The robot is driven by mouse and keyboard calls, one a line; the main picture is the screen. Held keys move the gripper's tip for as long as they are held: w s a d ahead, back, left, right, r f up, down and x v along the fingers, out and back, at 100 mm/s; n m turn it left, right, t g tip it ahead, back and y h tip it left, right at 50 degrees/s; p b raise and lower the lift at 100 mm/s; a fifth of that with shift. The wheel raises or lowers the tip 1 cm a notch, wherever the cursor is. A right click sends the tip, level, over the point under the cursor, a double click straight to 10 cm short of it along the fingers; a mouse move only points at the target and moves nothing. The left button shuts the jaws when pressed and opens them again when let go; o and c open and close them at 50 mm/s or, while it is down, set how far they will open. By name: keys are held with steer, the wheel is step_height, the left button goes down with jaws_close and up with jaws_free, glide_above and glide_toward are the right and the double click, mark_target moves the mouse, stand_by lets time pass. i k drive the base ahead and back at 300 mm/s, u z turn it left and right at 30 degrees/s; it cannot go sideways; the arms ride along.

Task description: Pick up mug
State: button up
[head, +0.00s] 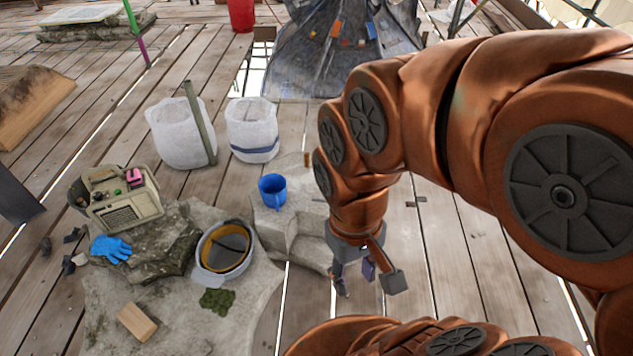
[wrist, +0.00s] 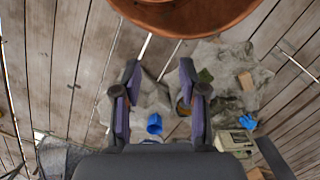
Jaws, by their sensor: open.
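A blue mug (head: 272,190) stands upright on a pale stone block (head: 295,235), its handle towards the front. It also shows in the wrist view (wrist: 154,124), lying between and beyond the two fingers. My gripper (head: 358,277) hangs to the right of the mug in the head view, apart from it. In the wrist view my gripper (wrist: 160,75) is open with purple-padded fingers spread and nothing between the pads.
Left of the mug are a hard hat (head: 222,250), moss (head: 217,300), a wood block (head: 137,322), a radio (head: 118,200) and a blue glove (head: 110,249). White sacks (head: 180,133) stand behind. The plank floor (head: 440,270) has gaps.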

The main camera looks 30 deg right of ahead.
mark_target(274, 195)
steer(key=z, duration=0.2)
steer(key=k, duration=1.05)
steer(key=u, duration=0.45)
steer(key=i, duration=0.55)
steer(key=z, duration=0.4)
